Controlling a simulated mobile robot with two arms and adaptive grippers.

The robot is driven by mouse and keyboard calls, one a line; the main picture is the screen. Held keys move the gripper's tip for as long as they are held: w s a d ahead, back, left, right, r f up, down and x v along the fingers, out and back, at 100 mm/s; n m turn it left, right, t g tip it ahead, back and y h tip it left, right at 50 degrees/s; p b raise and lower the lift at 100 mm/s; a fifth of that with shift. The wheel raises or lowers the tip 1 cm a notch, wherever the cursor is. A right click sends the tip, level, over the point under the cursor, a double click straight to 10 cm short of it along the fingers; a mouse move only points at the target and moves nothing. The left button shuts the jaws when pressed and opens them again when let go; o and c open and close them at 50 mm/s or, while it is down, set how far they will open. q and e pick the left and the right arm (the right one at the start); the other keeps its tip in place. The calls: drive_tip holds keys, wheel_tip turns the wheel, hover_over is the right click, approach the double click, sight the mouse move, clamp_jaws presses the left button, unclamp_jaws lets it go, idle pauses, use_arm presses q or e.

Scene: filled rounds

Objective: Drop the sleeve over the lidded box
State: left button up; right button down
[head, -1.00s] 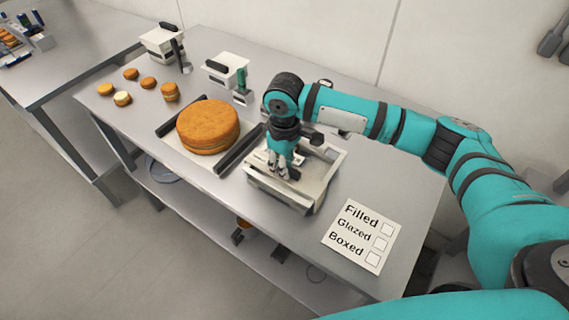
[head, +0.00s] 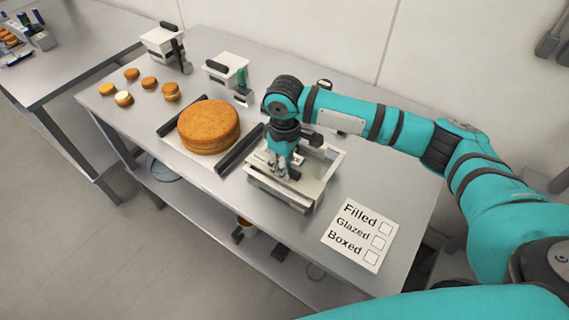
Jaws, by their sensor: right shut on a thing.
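My right gripper (head: 283,172) points down over a low white fixture (head: 314,189) right of the middle of the table. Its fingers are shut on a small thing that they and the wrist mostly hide. I cannot tell whether that thing is the sleeve. No lidded box or sleeve can be made out clearly; the arm covers part of the fixture. My left gripper is not in view.
A large round cake (head: 208,127) sits on a pale board between dark bars, left of my gripper. Several small cakes (head: 131,74) and two white devices (head: 226,68) stand farther back. A checklist card (head: 358,235) with empty boxes lies at the near right.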

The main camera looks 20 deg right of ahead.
drive_tip(key=shift+f+p, duration=0.2)
drive_tip(key=shift+p, duration=0.1)
drive_tip(key=c, duration=1.2)
unclamp_jaws()
drive_tip(key=shift+o, duration=0.5)
drive_tip(key=o, duration=0.4)
drive_tip(key=shift+o, duration=0.2)
drive_tip(key=shift+r, duration=0.1)
wheel_tip(320, 180, up, 7)
drive_tip(key=p, duration=0.8)
drive_tip(key=shift+p, duration=0.3)
